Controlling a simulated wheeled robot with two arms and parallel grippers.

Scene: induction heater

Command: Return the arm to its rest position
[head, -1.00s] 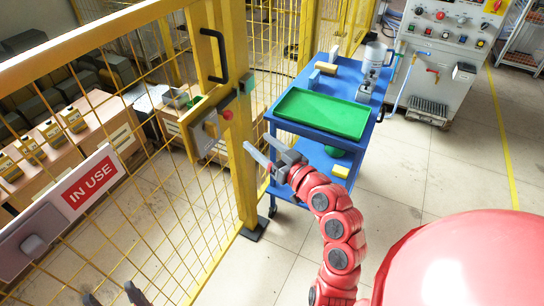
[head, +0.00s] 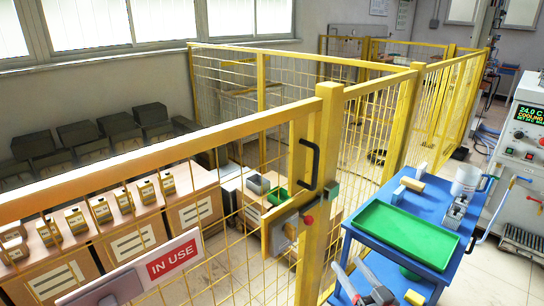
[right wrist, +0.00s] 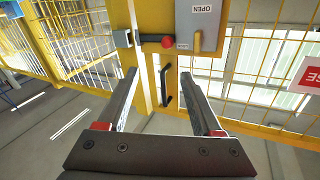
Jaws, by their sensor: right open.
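My right gripper (head: 346,268) is at the bottom of the head view, in front of the blue cart and to the right of the yellow gate post (head: 322,150). Its two grey fingers are apart with nothing between them. In the right wrist view the same gripper (right wrist: 158,76) is open and empty. Beyond its fingers are the grey latch with a red knob (right wrist: 168,41) and a black handle (right wrist: 167,92); the fingers look apart from both. In the head view the latch knob (head: 308,220) also shows. My left gripper is out of view.
The yellow mesh fence (head: 210,150) runs across the left and back, with an IN USE sign (head: 172,262). The blue cart (head: 436,275) carries a green tray (head: 405,235). A control cabinet (head: 525,150) stands at the right. Boxes sit behind the fence.

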